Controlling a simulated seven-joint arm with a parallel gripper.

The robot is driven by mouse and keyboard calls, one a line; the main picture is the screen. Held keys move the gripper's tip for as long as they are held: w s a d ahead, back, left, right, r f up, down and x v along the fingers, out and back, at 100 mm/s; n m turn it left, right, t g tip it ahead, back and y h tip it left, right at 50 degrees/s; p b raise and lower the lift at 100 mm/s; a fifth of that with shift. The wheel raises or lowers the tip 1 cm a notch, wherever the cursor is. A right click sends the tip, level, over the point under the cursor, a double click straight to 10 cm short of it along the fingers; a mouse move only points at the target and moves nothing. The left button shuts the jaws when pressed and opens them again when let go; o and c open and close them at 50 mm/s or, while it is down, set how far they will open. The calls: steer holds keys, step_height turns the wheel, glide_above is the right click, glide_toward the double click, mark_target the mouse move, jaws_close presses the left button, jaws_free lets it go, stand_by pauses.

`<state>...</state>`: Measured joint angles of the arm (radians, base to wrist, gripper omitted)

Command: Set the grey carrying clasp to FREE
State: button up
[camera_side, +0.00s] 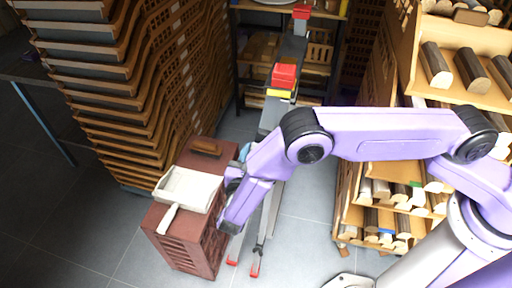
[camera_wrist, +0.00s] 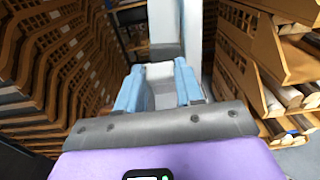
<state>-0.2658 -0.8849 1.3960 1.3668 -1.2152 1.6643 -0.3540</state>
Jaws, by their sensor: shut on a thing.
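A grey folded dolly frame (camera_side: 277,116) with red and yellow fittings stands upright in the middle of the side view, its red feet on the floor. My gripper (camera_side: 244,152) is low against its left side, beside the brown crate. In the wrist view, the light blue fingers of my gripper (camera_wrist: 159,80) are shut on a pale grey piece between them, which looks like the grey carrying clasp (camera_wrist: 160,71). A pale grey upright (camera_wrist: 167,25) rises just behind it. The clasp is hidden in the side view, and its setting cannot be read.
A brown slatted crate (camera_side: 183,246) carrying a white dustpan (camera_side: 187,188) stands left of my gripper. A wooden rack (camera_side: 403,70) with several logs stands at right. Tiled floor (camera_side: 310,215) is clear between dolly and rack.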

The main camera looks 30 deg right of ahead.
steer(key=shift+s+a+f+t+h, duration=0.25)
steer(key=shift+f+t+h, duration=0.2)
steer(key=shift+t+h, duration=0.25)
steer(key=shift+s+a+f+t+h, duration=0.25)
steer(key=shift+f+t+h, duration=0.15)
steer(key=shift+t+h, duration=0.3)
steer(key=o, duration=1)
steer(key=shift+o, duration=0.2)
steer(key=v, duration=1.2)
